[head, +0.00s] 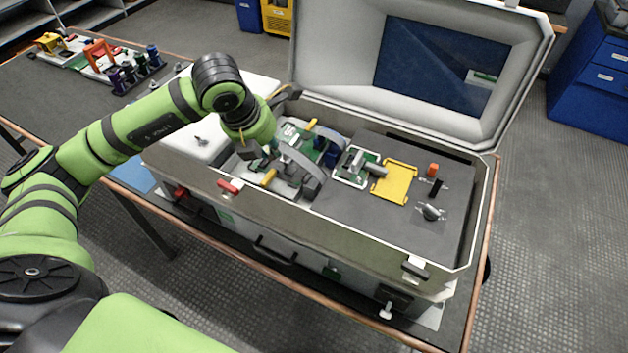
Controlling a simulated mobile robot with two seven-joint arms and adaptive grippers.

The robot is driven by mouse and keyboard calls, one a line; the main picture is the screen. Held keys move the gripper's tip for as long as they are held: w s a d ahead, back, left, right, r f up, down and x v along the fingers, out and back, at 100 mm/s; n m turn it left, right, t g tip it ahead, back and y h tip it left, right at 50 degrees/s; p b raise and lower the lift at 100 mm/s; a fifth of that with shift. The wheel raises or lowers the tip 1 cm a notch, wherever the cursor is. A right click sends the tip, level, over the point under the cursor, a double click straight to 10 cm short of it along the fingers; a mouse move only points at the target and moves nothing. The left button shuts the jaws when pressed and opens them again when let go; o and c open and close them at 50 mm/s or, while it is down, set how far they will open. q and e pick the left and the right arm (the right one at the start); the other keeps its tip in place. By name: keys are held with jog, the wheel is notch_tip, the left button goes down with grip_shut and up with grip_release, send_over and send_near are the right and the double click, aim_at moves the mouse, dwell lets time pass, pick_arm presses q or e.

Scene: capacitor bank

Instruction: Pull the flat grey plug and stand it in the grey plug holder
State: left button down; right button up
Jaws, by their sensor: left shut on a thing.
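My left gripper (300,170) reaches down into the left bay of the open case (460,272), over a board with green and white parts (288,130). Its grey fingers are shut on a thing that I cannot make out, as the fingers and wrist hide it. I cannot tell the flat grey plug apart from the grey fingers. I cannot single out the grey plug holder with certainty. My right gripper is not in view.
The case's dark panel carries a white-framed module (356,167), a yellow bracket (394,181), an orange button (433,169) and a black knob (431,212). The raised lid (345,40) stands behind. A rack with coloured plugs (137,72) is at the back left.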

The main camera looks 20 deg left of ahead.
pick_arm(q)
jog(key=shift+s+d+b, duration=0.15)
jog(key=shift+d, duration=2.1)
jog(key=shift+s+d+b, duration=0.15)
jog(key=shift+d, duration=2.05)
jog(key=shift+f, duration=0.15)
jog(key=shift+f+b, duration=1)
jog(key=shift+b, duration=0.25)
jog(key=shift+y, duration=0.5)
